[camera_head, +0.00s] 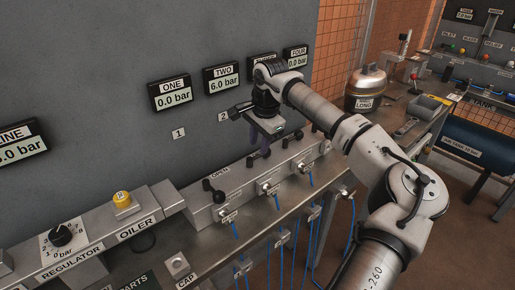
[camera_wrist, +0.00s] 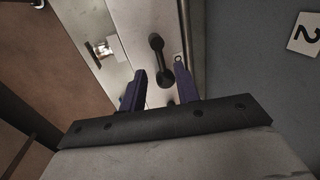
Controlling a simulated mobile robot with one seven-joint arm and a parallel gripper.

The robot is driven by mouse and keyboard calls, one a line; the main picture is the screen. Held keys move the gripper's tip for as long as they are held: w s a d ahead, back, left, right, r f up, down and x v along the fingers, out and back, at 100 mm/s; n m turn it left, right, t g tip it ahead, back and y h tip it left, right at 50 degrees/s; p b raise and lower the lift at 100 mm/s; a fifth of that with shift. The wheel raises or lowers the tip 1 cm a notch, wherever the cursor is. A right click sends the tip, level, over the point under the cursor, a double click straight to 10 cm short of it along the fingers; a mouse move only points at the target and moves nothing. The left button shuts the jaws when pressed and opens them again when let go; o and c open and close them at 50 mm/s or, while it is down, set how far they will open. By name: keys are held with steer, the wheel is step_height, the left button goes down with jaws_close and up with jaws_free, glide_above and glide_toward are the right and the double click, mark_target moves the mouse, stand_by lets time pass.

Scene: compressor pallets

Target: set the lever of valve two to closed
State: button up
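In the wrist view a black lever (camera_wrist: 160,62) with a round knob at each end sits on the pale valve block, beside the wall plate marked 2 (camera_wrist: 305,34). My gripper (camera_wrist: 160,70) has two purple fingers, spread apart. The lever's near knob shows between the fingertips; its far knob reaches beyond them. I cannot tell whether they touch it. In the head view my gripper (camera_head: 262,148) points down over the valve block (camera_head: 235,195) and largely hides this lever. The display TWO (camera_head: 222,79) reads 6.0 bar.
Lever one (camera_head: 213,191) is on the same block, left of my gripper, near the word OPEN. Display ONE (camera_head: 171,91) reads 0.0 bar. Further levers (camera_head: 318,127) are to the right, partly behind my arm. Blue hoses (camera_head: 281,262) hang below. The regulator (camera_head: 62,240) is at lower left.

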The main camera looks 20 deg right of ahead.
mark_target(259, 156)
steer(key=shift+w+a+f, duration=0.1)
steer(key=shift+w+f, duration=0.1)
steer(key=shift+f, duration=0.75)
steer(key=shift+w+a+f, duration=0.1)
steer(key=shift+w+f, duration=0.1)
steer(key=shift+f, duration=0.7)
jaws_close()
